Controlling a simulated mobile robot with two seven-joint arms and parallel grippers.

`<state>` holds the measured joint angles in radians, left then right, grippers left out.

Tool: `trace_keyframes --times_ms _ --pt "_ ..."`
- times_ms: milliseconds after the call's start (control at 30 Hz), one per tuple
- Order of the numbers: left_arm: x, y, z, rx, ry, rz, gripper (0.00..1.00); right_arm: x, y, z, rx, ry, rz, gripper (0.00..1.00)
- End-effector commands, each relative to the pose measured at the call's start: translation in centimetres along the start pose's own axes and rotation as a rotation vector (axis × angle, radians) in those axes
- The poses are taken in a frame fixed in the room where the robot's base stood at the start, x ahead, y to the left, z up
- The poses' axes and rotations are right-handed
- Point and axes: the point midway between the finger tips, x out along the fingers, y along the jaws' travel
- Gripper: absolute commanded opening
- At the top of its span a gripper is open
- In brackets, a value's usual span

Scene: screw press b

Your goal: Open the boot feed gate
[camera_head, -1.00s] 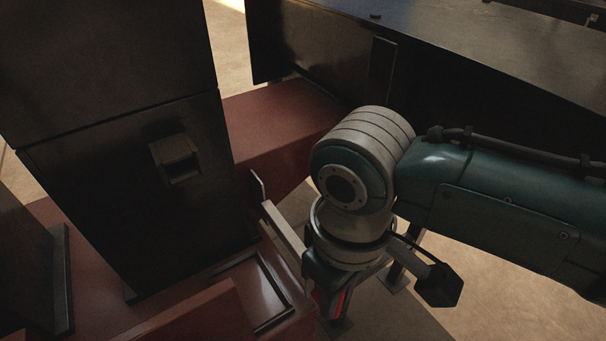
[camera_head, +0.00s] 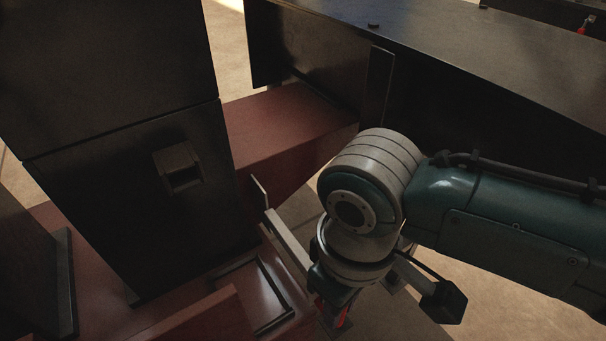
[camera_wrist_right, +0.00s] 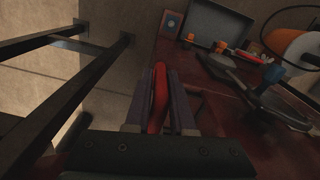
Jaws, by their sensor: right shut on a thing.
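In the right wrist view, my right gripper (camera_wrist_right: 158,88) is shut on a red handle (camera_wrist_right: 159,72), which stands between its two fingers. In the head view, my right arm comes in from the right and bends down, and its wrist hides most of the gripper. A bit of red (camera_head: 343,317) shows below the wrist. A pale flat metal bar (camera_head: 288,240) with an upturned end runs beside the wrist, next to the dark housing. I cannot tell the gate plate itself apart in these frames. My left gripper is not in view.
A tall dark housing (camera_head: 120,215) with a small square spout (camera_head: 181,168) stands at left on a red base (camera_head: 280,125). A dark trough (camera_head: 450,45) crosses behind my arm. The right wrist view shows dark rails (camera_wrist_right: 95,75) at left and a grey case (camera_wrist_right: 218,28).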

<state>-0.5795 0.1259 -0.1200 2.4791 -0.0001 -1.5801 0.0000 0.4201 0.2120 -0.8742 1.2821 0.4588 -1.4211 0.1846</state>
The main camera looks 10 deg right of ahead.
Motion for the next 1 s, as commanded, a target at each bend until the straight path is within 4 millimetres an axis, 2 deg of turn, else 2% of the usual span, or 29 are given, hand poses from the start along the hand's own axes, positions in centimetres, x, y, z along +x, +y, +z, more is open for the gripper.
trace_keyframes --times_ms 33,100,300,467,733,767,1000 --pt "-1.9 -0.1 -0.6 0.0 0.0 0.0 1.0 -0.9 -0.2 1.2 -0.001 -0.011 0.0 0.0" --pt "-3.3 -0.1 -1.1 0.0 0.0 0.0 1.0 -1.0 -0.5 2.7 -0.001 -0.013 0.0 0.0" --pt "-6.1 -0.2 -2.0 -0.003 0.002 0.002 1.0 -0.7 -1.3 6.4 -0.002 -0.012 0.0 0.0" --pt "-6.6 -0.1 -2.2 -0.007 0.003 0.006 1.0 -0.3 -1.5 7.5 -0.004 -0.009 0.002 0.0" --pt "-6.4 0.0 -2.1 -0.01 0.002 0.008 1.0 -0.1 -1.5 7.5 -0.004 -0.006 0.001 0.0" --pt "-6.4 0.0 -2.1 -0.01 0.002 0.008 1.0 -0.1 -1.5 7.5 -0.004 -0.006 0.001 0.23" --pt "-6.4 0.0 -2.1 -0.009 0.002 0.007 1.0 -0.1 -1.5 7.4 -0.003 -0.005 0.001 0.5"
